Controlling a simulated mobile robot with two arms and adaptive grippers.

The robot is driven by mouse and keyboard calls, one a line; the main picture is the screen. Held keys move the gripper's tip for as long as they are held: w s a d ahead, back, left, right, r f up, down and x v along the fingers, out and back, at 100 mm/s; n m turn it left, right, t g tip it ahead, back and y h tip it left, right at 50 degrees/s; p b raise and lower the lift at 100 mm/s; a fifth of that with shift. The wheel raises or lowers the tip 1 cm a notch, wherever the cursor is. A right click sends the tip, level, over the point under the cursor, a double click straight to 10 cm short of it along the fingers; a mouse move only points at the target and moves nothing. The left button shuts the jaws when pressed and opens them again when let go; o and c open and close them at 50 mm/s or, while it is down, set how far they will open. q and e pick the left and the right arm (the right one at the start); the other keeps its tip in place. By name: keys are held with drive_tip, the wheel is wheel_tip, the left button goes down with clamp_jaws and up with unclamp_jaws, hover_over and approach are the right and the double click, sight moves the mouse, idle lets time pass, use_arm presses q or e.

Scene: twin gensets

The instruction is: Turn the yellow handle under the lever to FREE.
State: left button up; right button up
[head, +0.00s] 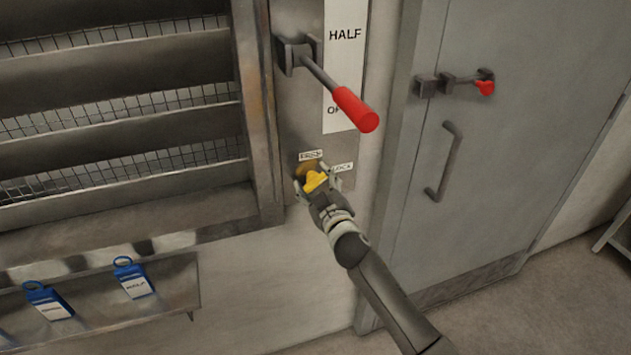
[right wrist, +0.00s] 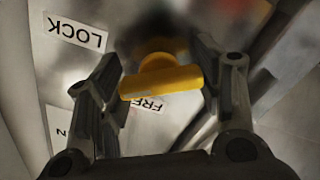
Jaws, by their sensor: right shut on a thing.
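The yellow handle (head: 316,181) sits on the grey panel below the red-gripped lever (head: 352,107). My right gripper (head: 318,186) is at the handle, its fingers on either side of it. In the right wrist view the handle's yellow bar (right wrist: 161,82) lies across between the two fingers of the gripper (right wrist: 165,85), which is shut on it. The FREE label (head: 311,155) is just above the handle and the LOCK label (head: 342,167) is to its upper right. In the wrist view the handle partly covers FREE. I cannot tell exactly which label the handle points to. My left gripper is not in view.
A white scale strip (head: 344,60) reading HALF stands behind the lever, which juts out above my right gripper. A louvred grille (head: 120,90) is on the left, with blue tags (head: 134,280) on a shelf below. A grey door (head: 490,150) with a pull handle is on the right.

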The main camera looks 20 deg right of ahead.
drive_tip(key=n, duration=0.5)
drive_tip(key=shift+n+p, duration=0.3)
drive_tip(key=shift+p, duration=0.05)
drive_tip(key=n, duration=0.5)
drive_tip(key=shift+p, duration=0.35)
drive_tip(key=shift+f+n, duration=0.1)
drive_tip(key=shift+n, duration=0.3)
drive_tip(key=o, duration=1)
drive_tip(key=shift+o, duration=0.2)
drive_tip(key=shift+s, duration=0.15)
drive_tip(key=s, duration=1.1)
drive_tip(key=shift+s+d, duration=0.2)
drive_tip(key=shift+s, duration=0.2)
